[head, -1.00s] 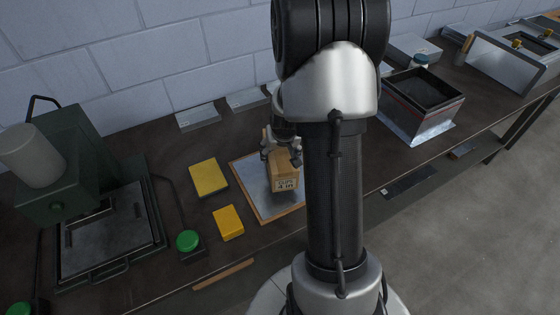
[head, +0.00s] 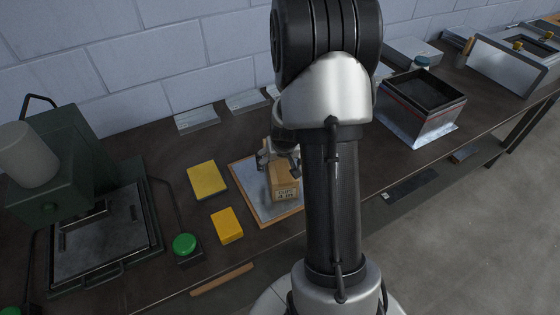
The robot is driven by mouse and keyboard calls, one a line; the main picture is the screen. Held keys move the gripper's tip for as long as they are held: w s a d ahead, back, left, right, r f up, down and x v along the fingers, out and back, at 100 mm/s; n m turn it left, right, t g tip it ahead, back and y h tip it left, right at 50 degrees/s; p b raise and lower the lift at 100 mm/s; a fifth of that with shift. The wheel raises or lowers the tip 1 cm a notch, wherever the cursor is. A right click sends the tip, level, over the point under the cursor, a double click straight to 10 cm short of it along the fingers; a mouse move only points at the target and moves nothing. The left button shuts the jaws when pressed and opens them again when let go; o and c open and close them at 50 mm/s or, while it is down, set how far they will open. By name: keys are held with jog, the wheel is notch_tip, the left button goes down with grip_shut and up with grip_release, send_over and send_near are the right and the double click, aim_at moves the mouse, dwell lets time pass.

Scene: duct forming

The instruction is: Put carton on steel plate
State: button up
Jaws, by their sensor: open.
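The carton (head: 283,187) is a small brown box with dark print on its front face. It sits on the steel plate (head: 250,190), a grey sheet with a wooden edge lying on the bench. My gripper (head: 278,164) is open at the top of the carton, at its upper left side. My arm hides the right part of the plate and some of the gripper. Whether the fingers touch the carton cannot be told.
Two yellow blocks (head: 207,179) lie left of the plate. A green button (head: 184,244) and a dark green press (head: 85,205) stand further left. A metal box with a dark opening (head: 423,100) stands to the right. Grey metal pieces (head: 197,119) lie along the wall.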

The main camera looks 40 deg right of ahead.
jog(key=shift+r, duration=0.1)
jog(key=shift+r+p, duration=0.3)
jog(key=shift+p, duration=0.05)
jog(key=p+v, duration=0.4)
jog(key=v, duration=0.7)
jog(key=s+a+r+n+y, duration=0.1)
jog(key=s+a+r+n, duration=0.2)
jog(key=a+r, duration=1)
jog(key=s+a+r+n+y, duration=0.1)
jog(key=s+a+r+n, duration=0.2)
jog(key=s+a, duration=0.8)
jog(key=shift+s+a+r+t, duration=0.3)
jog(key=shift+s+a+r, duration=0.1)
jog(key=shift+s+r, duration=0.7)
jog(key=shift+s+f, duration=0.1)
jog(key=shift+f, duration=0.05)
